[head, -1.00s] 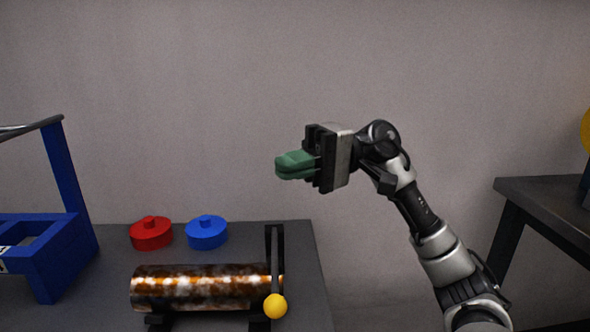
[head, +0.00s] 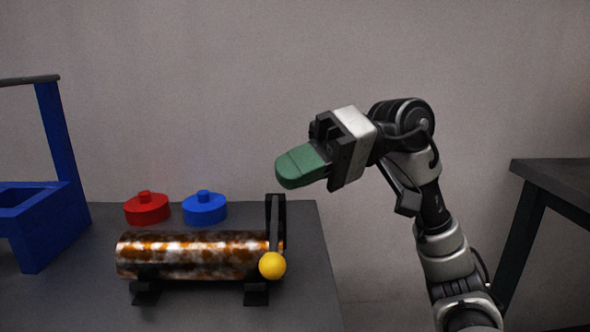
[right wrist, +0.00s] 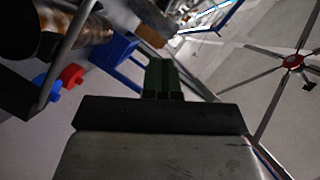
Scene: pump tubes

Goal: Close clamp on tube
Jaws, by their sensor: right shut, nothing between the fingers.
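A rusty metal tube (head: 190,256) lies sideways on black supports on the dark table. At its right end is the clamp, with a black upright frame (head: 281,215) and a lever ending in a yellow ball knob (head: 272,265). The knob hangs at the front of the tube's end. My right gripper (head: 290,172), with green fingers, is shut and empty. It is in the air above and slightly right of the clamp in the head view, apart from it. Its green fingers also show in the right wrist view (right wrist: 160,76). My left gripper is not in view in the head view.
A red lidded disc (head: 146,209) and a blue one (head: 205,209) stand behind the tube. A blue frame carrier (head: 48,225) stands at the left. Another dark table (head: 560,185) is at the right, with a gap between the tables.

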